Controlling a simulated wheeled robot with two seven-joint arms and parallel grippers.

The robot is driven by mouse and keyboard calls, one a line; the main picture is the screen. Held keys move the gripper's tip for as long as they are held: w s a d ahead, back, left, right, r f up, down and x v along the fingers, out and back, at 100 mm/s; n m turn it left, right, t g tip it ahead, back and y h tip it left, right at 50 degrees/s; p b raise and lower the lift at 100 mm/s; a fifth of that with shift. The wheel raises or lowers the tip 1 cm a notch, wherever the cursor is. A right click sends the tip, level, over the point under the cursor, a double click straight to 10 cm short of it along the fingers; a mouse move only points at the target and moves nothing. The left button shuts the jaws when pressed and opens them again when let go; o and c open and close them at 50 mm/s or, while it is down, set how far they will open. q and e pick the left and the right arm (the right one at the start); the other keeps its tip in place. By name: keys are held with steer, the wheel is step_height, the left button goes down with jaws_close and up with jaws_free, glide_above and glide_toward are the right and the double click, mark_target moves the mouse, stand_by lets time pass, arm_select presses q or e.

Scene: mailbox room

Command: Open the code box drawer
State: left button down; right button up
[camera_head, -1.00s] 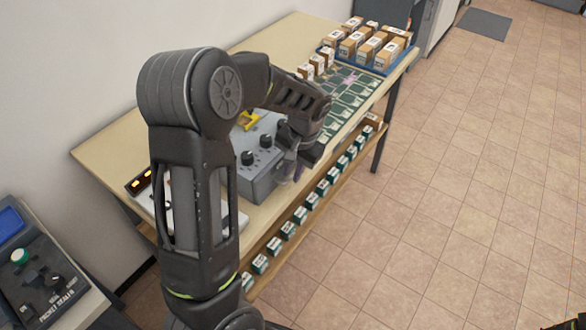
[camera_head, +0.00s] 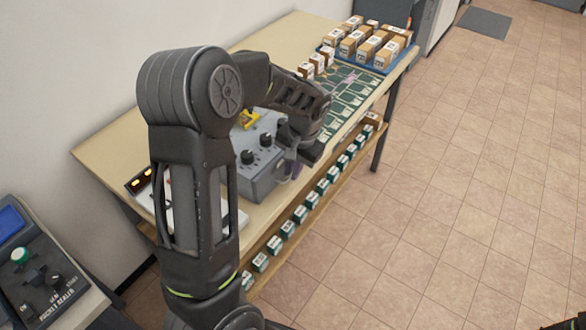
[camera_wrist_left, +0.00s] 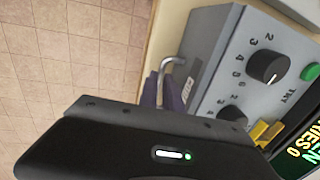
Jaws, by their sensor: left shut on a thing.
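The code box (camera_head: 262,185) is a grey box with black dials on its sloped top, standing at the near edge of the wooden table. The left wrist view shows its numbered dials, a green button, a yellow part and a display. A bent metal handle (camera_wrist_left: 174,66) sticks out from the box's front (camera_wrist_left: 202,45). My left gripper (camera_head: 291,169) is at that front, its purple-grey fingers (camera_wrist_left: 163,92) shut on the handle. My wrist hides part of the box. I see no clear drawer gap. My right gripper is not in view.
Small boxes (camera_head: 288,229) line a shelf under the table's front edge. A blue tray (camera_head: 384,69) of cartons and a green patterned mat (camera_head: 347,108) lie farther along the table. A packet sealer (camera_head: 42,268) stands at left. The tiled floor (camera_head: 450,200) in front is clear.

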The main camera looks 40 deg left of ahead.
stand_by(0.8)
arm_select(q)
steer(key=d+b, duration=0.2)
steer(key=d, duration=0.9)
steer(key=shift+w+b, duration=0.2)
steer(key=shift+b, duration=0.1)
steer(key=c, duration=1.8)
jaws_free()
steer(key=shift+r, duration=0.1)
step_height(320, 180, up, 8)
steer(key=d+b, duration=0.1)
steer(key=shift+d+f, duration=0.15)
steer(key=shift+f, duration=0.05)
